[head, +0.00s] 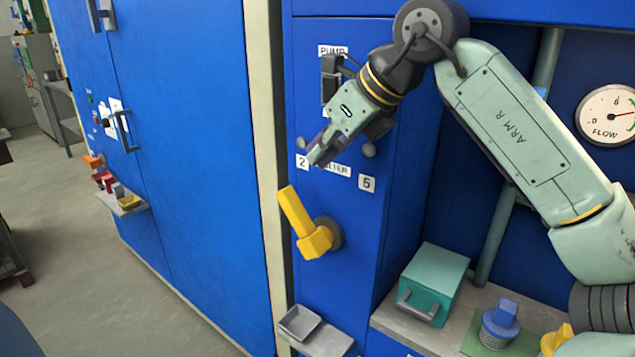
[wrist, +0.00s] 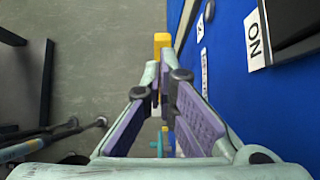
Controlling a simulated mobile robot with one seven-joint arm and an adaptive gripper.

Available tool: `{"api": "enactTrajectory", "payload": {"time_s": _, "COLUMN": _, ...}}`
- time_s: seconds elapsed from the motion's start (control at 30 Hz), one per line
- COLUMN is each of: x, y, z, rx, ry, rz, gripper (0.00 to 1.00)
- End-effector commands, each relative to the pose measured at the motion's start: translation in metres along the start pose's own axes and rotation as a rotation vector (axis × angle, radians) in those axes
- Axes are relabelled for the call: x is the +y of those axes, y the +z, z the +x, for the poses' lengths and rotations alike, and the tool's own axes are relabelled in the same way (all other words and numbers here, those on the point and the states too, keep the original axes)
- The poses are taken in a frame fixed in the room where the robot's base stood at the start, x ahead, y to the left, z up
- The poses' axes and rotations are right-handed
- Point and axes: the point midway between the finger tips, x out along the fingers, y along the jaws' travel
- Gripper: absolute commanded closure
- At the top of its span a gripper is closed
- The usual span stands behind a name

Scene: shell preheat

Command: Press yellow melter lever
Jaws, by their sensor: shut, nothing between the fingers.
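The yellow melter lever (head: 296,215) sticks out from a grey round pivot on the blue panel, below the partly hidden MELTER label (head: 337,170). Its arm slants up and to the left from the pivot. My gripper (head: 316,160) is shut and empty, in front of the panel above the lever and apart from it in the head view. In the wrist view, part of the yellow lever (wrist: 161,41) shows beyond my closed fingertips (wrist: 158,80), which hide the rest. I cannot tell the exact gap.
A dark pump switch (head: 330,80) is on the panel above my gripper. A small grey tray (head: 299,322) sits below the lever. A teal box (head: 436,280) and a blue-topped part (head: 501,325) stand on the bench at right. Blue cabinet doors (head: 200,150) and open floor lie left.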

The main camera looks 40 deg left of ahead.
Motion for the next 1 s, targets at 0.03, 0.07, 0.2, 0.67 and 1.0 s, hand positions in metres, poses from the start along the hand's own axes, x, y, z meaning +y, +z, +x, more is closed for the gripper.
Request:
{"api": "enactTrajectory", "payload": {"time_s": 0.03, "x": 0.0, "y": 0.004, "z": -0.007, "rx": 0.001, "ry": -0.003, "rz": 0.0, "gripper": 1.0}}
{"api": "enactTrajectory", "payload": {"time_s": 0.07, "x": -0.001, "y": 0.006, "z": -0.01, "rx": 0.001, "ry": -0.003, "rz": 0.001, "gripper": 1.0}}
{"api": "enactTrajectory", "payload": {"time_s": 0.2, "x": -0.001, "y": 0.013, "z": -0.02, "rx": 0.0, "ry": -0.002, "rz": 0.0, "gripper": 1.0}}
{"api": "enactTrajectory", "payload": {"time_s": 0.67, "x": 0.0, "y": 0.014, "z": -0.023, "rx": 0.001, "ry": 0.0, "rz": 0.0, "gripper": 1.0}}
{"api": "enactTrajectory", "payload": {"time_s": 1.0, "x": 0.026, "y": 0.029, "z": -0.009, "rx": -0.066, "ry": 0.093, "rz": -0.035, "gripper": 1.0}}
